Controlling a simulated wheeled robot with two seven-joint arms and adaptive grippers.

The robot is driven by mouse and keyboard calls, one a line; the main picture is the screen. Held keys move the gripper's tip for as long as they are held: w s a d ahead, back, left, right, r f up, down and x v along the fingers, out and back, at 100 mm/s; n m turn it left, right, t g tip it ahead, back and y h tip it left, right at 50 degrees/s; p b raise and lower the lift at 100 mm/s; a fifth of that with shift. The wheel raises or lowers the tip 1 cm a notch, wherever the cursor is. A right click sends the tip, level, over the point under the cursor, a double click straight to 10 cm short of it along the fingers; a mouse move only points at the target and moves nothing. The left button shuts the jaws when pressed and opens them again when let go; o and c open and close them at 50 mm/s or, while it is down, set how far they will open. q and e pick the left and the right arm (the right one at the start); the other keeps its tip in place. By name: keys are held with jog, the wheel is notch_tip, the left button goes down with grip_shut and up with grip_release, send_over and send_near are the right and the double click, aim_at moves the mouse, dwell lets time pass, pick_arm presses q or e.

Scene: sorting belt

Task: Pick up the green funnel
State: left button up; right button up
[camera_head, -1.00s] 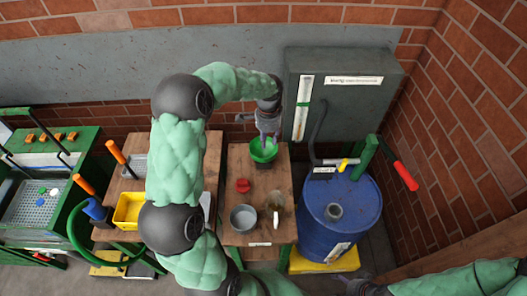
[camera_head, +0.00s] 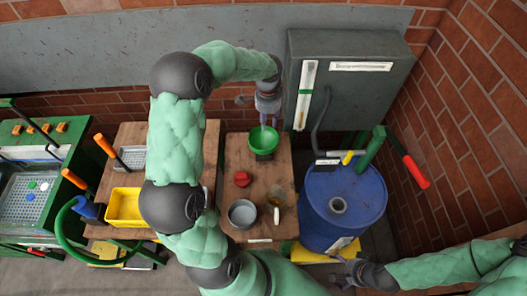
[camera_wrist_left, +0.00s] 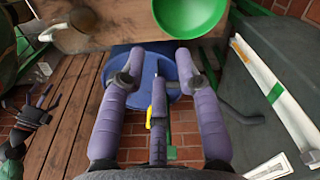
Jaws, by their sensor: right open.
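The green funnel (camera_head: 263,139) stands on the far end of the wooden table. It also shows at the top of the left wrist view (camera_wrist_left: 190,14), cut by the frame edge. My left gripper (camera_head: 269,121) is just behind the funnel's far rim, fingers pointing down. In the left wrist view its purple fingers (camera_wrist_left: 159,60) are spread with nothing between them, and the funnel lies past their tips. Whether a finger touches the rim is unclear. My right gripper (camera_head: 343,273) is open and empty in front of the blue drum.
The wooden table (camera_head: 235,160) also holds a red object (camera_head: 242,179), a grey metal pot (camera_head: 242,213) and a glass vessel (camera_head: 277,197). A blue drum (camera_head: 360,205) stands right of it. A grey cabinet (camera_head: 370,95) is behind. A yellow bin (camera_head: 124,205) is left.

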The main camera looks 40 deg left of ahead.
pick_arm(q)
jog(key=f, duration=0.1)
jog(key=b, duration=0.7)
send_over(266, 151)
jog(key=w, duration=0.1)
notch_tip(266, 151, down, 6)
notch_tip(266, 151, down, 6)
jog(key=shift+a+f+b, duration=0.1)
jog(key=shift+a+b, duration=0.05)
jog(key=shift+b, duration=0.35)
jog(key=f, duration=0.2)
jog(key=s+f+b, duration=0.1)
jog(key=f, duration=0.1)
jog(key=shift+w+f, duration=0.1)
jog(key=shift+f, duration=0.4)
jog(key=shift+r, duration=0.1)
grip_shut()
